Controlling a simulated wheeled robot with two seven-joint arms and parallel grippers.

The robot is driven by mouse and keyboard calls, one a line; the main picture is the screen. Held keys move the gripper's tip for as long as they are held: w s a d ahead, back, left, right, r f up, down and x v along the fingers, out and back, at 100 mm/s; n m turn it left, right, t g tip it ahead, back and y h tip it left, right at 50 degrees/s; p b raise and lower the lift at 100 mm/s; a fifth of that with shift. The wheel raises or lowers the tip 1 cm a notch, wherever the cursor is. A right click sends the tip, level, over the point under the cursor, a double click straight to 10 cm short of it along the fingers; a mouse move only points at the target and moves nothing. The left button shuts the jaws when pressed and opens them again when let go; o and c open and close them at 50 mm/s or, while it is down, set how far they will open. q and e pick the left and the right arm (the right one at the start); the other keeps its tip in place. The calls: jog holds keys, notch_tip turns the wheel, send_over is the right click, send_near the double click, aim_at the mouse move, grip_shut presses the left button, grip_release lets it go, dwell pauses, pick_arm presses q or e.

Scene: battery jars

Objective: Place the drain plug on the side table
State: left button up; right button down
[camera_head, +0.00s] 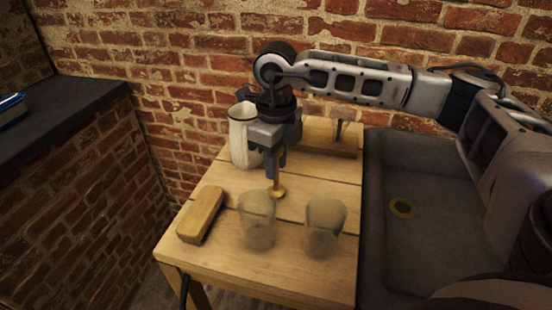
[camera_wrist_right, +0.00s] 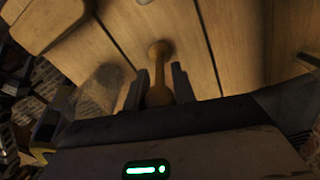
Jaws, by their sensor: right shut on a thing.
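My right gripper (camera_head: 276,176) points down over the wooden side table (camera_head: 285,287) and is shut on the drain plug (camera_head: 278,191), a small brass-coloured piece with a stem and a round flared end. In the right wrist view the plug (camera_wrist_right: 158,52) sticks out between the two fingers of the gripper (camera_wrist_right: 159,80), with its round end toward the table planks. The plug's lower end is at or very close to the tabletop; I cannot tell whether it touches. My left gripper is not in view.
Two glass jars (camera_head: 257,225) (camera_head: 325,228) stand in front of the plug. A wooden block (camera_head: 201,214) lies at left, and a white pitcher (camera_head: 240,140) stands behind. A dark sink (camera_head: 430,245) with a drain hole (camera_head: 402,208) adjoins at right. A brick wall is behind.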

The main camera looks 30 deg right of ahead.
jog(key=shift+f, duration=0.1)
jog(key=c, duration=1.6)
grip_release()
jog(key=shift+f, duration=0.1)
jog(key=o, duration=0.5)
jog(key=shift+c, duration=0.2)
notch_tip(320, 180, up, 12)
jog(key=shift+r, duration=0.25)
